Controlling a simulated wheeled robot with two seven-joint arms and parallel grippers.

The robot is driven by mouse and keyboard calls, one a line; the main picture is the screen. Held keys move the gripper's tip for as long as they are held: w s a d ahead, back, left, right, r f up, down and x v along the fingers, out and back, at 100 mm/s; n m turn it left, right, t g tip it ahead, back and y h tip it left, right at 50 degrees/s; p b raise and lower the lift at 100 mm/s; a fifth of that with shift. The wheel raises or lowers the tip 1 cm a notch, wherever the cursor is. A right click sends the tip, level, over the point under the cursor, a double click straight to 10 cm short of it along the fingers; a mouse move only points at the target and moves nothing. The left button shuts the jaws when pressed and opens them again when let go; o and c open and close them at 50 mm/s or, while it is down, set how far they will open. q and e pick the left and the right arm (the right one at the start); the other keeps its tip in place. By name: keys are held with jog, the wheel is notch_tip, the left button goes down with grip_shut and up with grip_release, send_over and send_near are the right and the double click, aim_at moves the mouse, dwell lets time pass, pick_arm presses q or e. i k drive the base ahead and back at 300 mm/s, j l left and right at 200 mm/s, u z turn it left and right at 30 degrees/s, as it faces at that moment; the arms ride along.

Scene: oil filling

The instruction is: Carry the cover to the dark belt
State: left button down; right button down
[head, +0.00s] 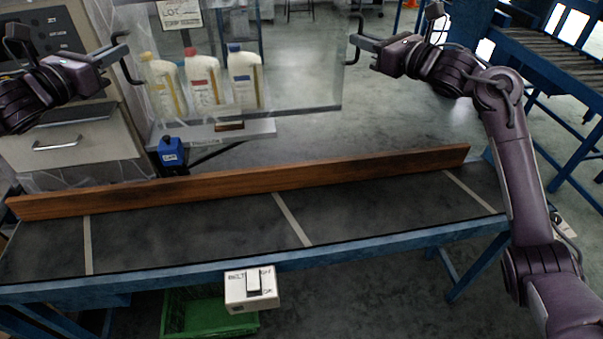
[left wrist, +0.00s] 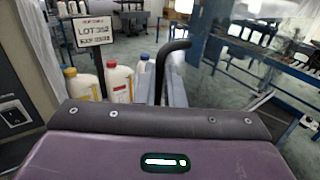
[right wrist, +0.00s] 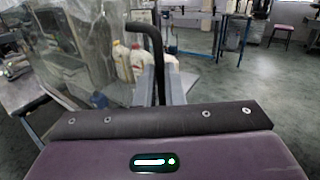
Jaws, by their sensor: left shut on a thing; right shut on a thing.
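The clear see-through cover (head: 312,75) is up in the air behind the dark belt (head: 185,236), between my two grippers. My left gripper (head: 131,58) is shut at the cover's left side, and my right gripper (head: 353,45) is shut at its right side. The cover's edges are faint, so its exact outline and the grip points are hard to see. The dark belt runs across the front, with pale cross stripes and nothing lying on its bare surface. In the right wrist view, a clear sheet (right wrist: 95,45) shows at the left.
A long wooden board (head: 240,180) stands along the belt's back edge. Behind it, three bottles with yellow, red and blue caps (head: 244,78) stand on a grey shelf. A blue bottle (head: 171,152) is below them.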

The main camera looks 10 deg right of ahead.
aim_at(398, 202)
jog(key=l, duration=1.05)
jog(key=k+l, duration=0.15)
jog(key=l, duration=0.95)
